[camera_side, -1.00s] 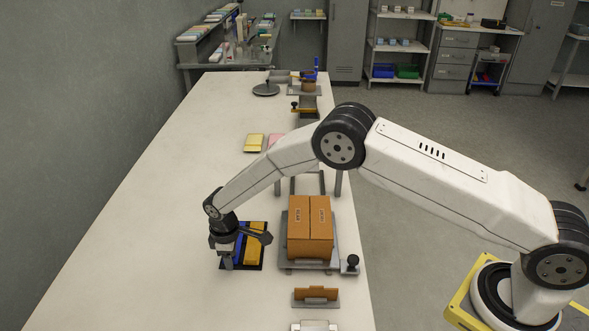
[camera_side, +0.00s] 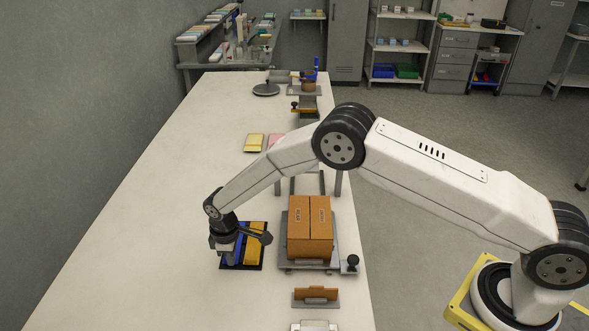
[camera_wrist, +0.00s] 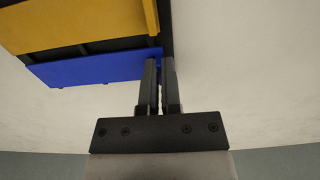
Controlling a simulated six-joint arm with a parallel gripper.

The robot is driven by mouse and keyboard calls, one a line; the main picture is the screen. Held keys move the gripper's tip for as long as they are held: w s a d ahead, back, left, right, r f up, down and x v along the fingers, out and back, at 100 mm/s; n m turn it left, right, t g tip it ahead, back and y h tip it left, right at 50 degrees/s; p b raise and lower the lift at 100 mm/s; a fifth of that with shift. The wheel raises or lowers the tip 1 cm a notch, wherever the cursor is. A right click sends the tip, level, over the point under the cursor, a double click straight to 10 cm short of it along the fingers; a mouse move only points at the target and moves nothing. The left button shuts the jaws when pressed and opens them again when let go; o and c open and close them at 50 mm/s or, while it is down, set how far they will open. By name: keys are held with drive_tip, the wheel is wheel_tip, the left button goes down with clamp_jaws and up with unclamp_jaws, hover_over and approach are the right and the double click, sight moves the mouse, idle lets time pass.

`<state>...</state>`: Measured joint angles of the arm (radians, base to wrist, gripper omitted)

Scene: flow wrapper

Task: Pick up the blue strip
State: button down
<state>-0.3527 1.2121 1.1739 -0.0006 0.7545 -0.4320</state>
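The blue strip (camera_wrist: 95,68) lies along the edge of a dark tray in the wrist view, beside a yellow block (camera_wrist: 75,25). In the side view a part of the blue strip (camera_side: 239,246) shows left of the yellow block (camera_side: 254,247). My gripper (camera_wrist: 158,62) is at the strip's right end in the wrist view, its two dark fingers close together with a narrow gap. The left finger covers part of the strip's end. In the side view my gripper (camera_side: 232,262) points down over the tray's left side. Whether the fingers hold the strip is unclear.
The dark tray (camera_side: 240,267) sits on the white bench (camera_side: 170,240). Brown cartons (camera_side: 310,235) stand on a grey fixture right of it, with a black knob (camera_side: 352,262) at its corner. An orange piece (camera_side: 316,293) stands nearer. The bench left of the tray is clear.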

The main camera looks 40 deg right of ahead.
drive_tip(key=shift+r, duration=0.1)
drive_tip(key=shift+r, duration=0.7)
drive_tip(key=s+d+r, duration=0.4)
drive_tip(key=s+r, duration=0.7)
drive_tip(key=s, duration=0.2)
drive_tip(key=shift+s+r, duration=0.15)
drive_tip(key=shift+r, duration=0.05)
drive_tip(key=shift+d, duration=0.15)
idle(0.9)
drive_tip(key=d, duration=0.3)
drive_tip(key=d+r, duration=0.1)
drive_tip(key=d, duration=0.3)
drive_tip(key=d+r, duration=0.1)
drive_tip(key=d, duration=0.3)
